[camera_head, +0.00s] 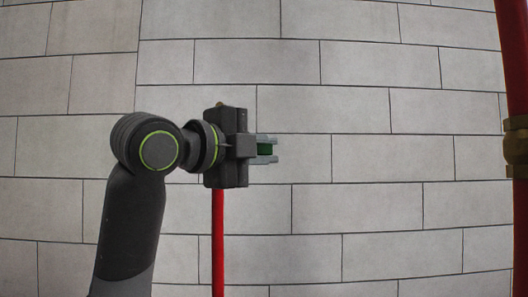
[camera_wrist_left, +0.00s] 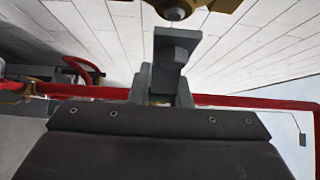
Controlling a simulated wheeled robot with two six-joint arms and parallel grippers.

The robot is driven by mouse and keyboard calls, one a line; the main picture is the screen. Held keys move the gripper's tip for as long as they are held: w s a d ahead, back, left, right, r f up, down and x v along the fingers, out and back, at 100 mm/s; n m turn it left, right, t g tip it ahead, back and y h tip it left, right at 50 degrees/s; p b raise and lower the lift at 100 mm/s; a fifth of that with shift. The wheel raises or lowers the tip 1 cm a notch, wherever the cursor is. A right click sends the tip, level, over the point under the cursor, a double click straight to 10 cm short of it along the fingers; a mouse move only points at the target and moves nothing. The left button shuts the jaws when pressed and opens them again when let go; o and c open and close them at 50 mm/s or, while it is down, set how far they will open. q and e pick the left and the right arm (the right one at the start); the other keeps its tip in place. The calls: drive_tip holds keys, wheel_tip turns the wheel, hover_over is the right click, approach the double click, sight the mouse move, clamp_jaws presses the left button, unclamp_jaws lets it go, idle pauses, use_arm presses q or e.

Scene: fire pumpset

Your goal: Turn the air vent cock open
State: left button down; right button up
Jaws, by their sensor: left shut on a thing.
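My left gripper (camera_head: 268,149) is in the middle of the head view, in front of the wall. The left wrist view shows the fingers (camera_wrist_left: 164,88) at a grey, flat piece (camera_wrist_left: 173,48). Just beyond it is a brass body (camera_wrist_left: 195,6) with a round grey nut, cut off by the top edge. In the head view the cock's body is hidden behind my gripper. My right gripper is in neither view.
A thin red pipe (camera_head: 218,245) runs down below my gripper. A thicker red pipe with a brass fitting (camera_head: 516,147) stands at the far right. Red pipework (camera_wrist_left: 85,91) crosses the left wrist view. The tiled wall (camera_head: 350,170) between the pipes is bare.

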use_arm(q)
drive_tip(key=a+r+n+t+y+b, duration=0.3)
drive_tip(key=n+t+y, duration=0.3)
drive_tip(key=n, duration=0.7)
drive_tip(key=a+r+n+t+y+b, duration=0.4)
drive_tip(key=n+t+y, duration=0.3)
drive_tip(key=n, duration=0.7)
drive_tip(key=shift+a+r+t+b, duration=0.3)
drive_tip(key=shift+a+t+b, duration=0.15)
drive_tip(key=shift+a+t, duration=0.15)
drive_tip(key=shift+w, duration=0.15)
drive_tip(key=c, duration=1.3)
unclamp_jaws()
drive_tip(key=shift+c, duration=0.2)
drive_tip(key=shift+r, duration=0.1)
